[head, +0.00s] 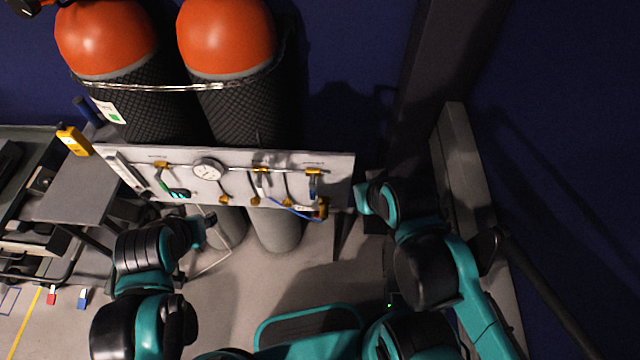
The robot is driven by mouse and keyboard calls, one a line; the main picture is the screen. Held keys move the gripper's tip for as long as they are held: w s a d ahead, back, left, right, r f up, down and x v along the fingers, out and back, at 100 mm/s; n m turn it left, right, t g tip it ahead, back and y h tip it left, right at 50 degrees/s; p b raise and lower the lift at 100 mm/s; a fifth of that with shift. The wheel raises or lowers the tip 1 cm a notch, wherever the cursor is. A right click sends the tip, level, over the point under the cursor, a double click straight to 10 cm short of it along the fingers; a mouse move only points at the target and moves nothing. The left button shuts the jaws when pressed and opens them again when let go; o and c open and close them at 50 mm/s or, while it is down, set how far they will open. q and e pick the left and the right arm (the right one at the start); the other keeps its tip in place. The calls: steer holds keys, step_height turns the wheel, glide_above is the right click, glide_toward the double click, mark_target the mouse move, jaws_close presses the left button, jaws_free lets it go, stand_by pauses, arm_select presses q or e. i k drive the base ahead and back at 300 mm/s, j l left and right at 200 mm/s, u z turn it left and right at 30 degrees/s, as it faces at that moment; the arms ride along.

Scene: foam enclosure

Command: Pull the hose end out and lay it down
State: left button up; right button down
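A pale panel (238,163) with a round gauge (208,170) and several brass fittings stands in front of two gas cylinders. A thin blue hose (293,211) runs along the panel's lower right part to a brass fitting (322,209). I cannot tell which end of it is loose or how it is seated. My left gripper (208,226) is below the panel's left half, apart from the hose. My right gripper (362,197) is just right of the panel's right edge, not on the hose. The fingers of both are too small and dark to read.
Two orange-topped cylinders (228,38) in black mesh stand behind the panel, with a chain (150,87) across them. A grey table (75,190) and a yellow device (75,141) are at left. Floor below the panel is partly free.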

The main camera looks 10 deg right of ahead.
mark_target(324, 209)
steer(key=k+j+z, duration=0.3)
steer(key=k+j, duration=0.2)
steer(key=j, duration=0.3)
steer(key=k+j+z, duration=0.3)
steer(key=k+j, duration=0.25)
steer(key=j, duration=0.15)
